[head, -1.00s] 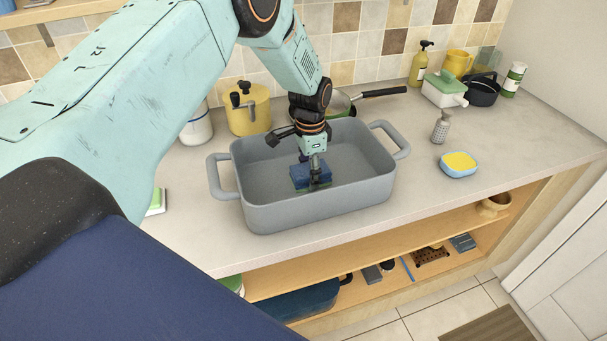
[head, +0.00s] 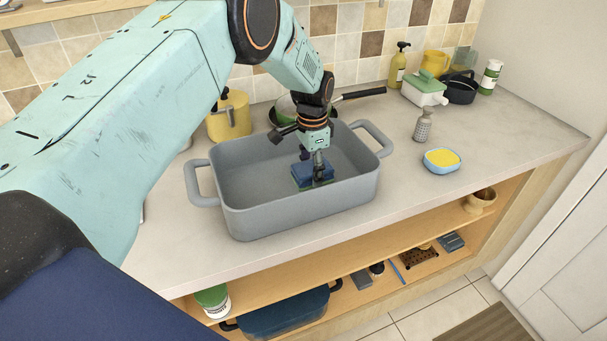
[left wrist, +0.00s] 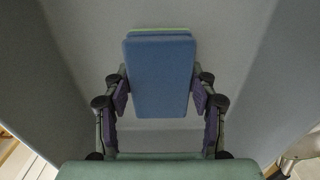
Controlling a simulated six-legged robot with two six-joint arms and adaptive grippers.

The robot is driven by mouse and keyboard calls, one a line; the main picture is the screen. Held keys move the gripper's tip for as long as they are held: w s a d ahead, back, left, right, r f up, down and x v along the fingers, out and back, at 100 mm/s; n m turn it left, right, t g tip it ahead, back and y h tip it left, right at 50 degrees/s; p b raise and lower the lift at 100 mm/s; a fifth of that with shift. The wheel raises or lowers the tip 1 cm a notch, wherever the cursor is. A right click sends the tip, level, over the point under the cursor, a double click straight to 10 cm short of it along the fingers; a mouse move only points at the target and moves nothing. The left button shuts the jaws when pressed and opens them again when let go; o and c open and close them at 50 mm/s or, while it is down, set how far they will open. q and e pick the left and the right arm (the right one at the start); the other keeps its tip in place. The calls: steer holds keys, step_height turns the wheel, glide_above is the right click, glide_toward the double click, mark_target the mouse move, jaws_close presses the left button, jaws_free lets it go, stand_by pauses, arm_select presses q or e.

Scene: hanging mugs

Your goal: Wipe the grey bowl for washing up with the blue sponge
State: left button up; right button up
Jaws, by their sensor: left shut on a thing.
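The grey bowl (head: 240,221) is a rectangular tub with two handles, standing on the counter. The blue sponge (head: 303,176) is inside it, toward the right half. My left gripper (head: 318,172) reaches down into the bowl and is shut on the sponge. In the left wrist view, the sponge (left wrist: 160,75) sits between the two fingers (left wrist: 160,98), with a thin green layer at its far edge. The grey bowl walls (left wrist: 75,40) surround it. I cannot tell whether the sponge touches the bowl's floor. My right gripper is not in view.
A pan (head: 357,95) and a yellow pot (head: 230,118) stand behind the bowl. A grey shaker (head: 423,127) and a yellow-and-blue sponge dish (head: 441,161) are to the right, with clear counter around them. A shelf (head: 350,250) below holds several items.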

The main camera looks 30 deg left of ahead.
mark_target(327, 163)
arm_select(q)
steer(key=shift+w+d, duration=0.15)
steer(key=shift+d, duration=0.05)
steer(key=shift+f, duration=0.1)
steer(key=shift+w+d+b, duration=0.9)
steer(key=shift+w+b, duration=0.1)
steer(key=shift+w, duration=0.2)
steer(key=shift+w+d, duration=0.25)
steer(key=shift+r, duration=0.25)
steer(key=shift+r+p, duration=0.5)
steer(key=shift+r, duration=0.25)
steer(key=shift+r, duration=0.1)
steer(key=shift+s+r+p, duration=0.1)
steer(key=shift+r+p, duration=1.2)
steer(key=shift+r, duration=0.15)
